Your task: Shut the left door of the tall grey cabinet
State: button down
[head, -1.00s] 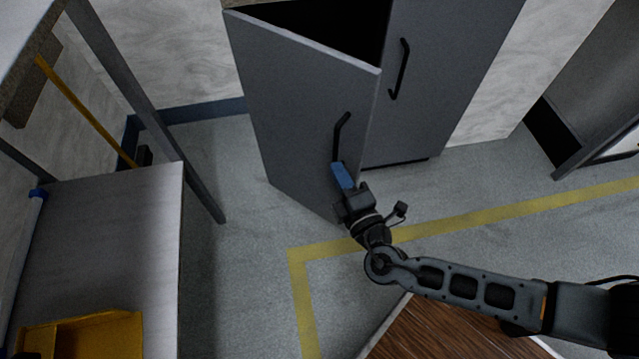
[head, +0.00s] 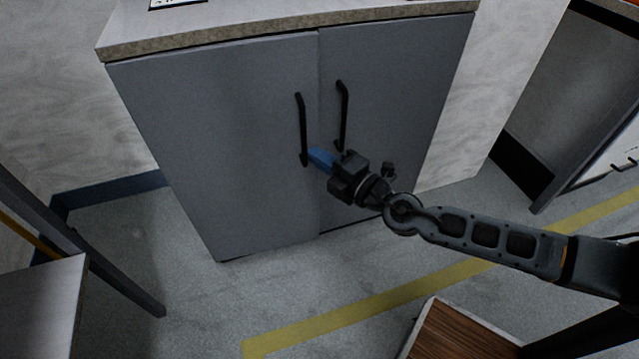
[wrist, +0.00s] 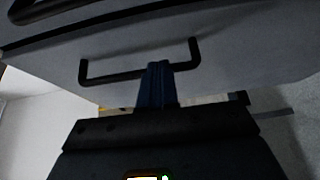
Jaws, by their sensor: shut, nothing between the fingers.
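The tall grey cabinet (head: 400,90) has two doors with black bar handles. Its left door (head: 220,150) now lies almost in line with the right door, with a thin step at the seam between them; I cannot tell if it is fully flush. My gripper (head: 312,157), with blue fingers, is shut and empty at the lower end of the left door's handle (head: 302,130). In the wrist view the blue fingers (wrist: 157,85) overlap a black handle (wrist: 120,78); whether they touch it is unclear.
A light worktop (head: 285,32) covers the cabinet. A table corner (head: 40,295) and a dark post stand at the left. A brown wooden surface (head: 460,335) lies at the lower right. The floor (head: 200,325) in front of the cabinet is clear, with a yellow line (head: 380,305).

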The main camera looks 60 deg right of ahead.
jog(key=shift+w+d+r+b, duration=0.1)
jog(key=shift+w+d+b, duration=0.25)
jog(key=shift+w+d, duration=0.6)
jog(key=shift+s+d, duration=0.1)
jog(key=shift+d, duration=0.05)
